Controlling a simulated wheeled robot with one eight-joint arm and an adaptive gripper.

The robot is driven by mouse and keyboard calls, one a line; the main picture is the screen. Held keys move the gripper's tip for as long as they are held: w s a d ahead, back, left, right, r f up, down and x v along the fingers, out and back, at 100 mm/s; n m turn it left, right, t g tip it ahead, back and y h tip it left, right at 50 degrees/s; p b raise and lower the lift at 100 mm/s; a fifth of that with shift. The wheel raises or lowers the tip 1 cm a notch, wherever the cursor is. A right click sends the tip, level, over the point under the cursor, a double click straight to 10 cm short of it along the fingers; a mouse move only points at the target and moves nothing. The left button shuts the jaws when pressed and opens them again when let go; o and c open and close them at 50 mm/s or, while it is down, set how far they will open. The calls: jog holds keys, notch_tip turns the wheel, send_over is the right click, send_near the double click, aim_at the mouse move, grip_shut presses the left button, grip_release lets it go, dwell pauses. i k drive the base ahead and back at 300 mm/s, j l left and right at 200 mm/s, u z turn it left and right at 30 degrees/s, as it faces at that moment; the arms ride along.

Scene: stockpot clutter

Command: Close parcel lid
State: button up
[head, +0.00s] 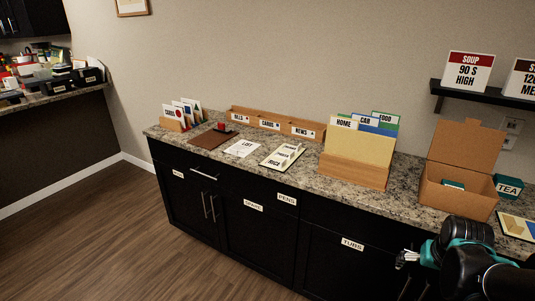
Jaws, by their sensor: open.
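The parcel (455,196) is a brown cardboard box on the granite counter at the right. Its lid (465,144) stands up and open at the back of the box. A teal item (453,184) shows inside the box, partly hidden by the front wall. My gripper (403,259) is at the lower right, in front of the cabinets and below the counter top. It is open and empty, well apart from the parcel and the lid.
A wooden file holder (353,173) with folders stands left of the parcel. A teal TEA container (509,187) stands close to its right side. A shelf (490,96) with SOUP cards hangs above and behind. The counter (403,189) is bare between file holder and parcel.

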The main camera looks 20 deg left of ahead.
aim_at(469, 145)
jog(key=i+j+u, duration=0.25)
jog(key=j+u, duration=0.15)
jog(key=i+j+u, duration=0.4)
jog(key=z, duration=1.65)
jog(key=i+j, duration=0.05)
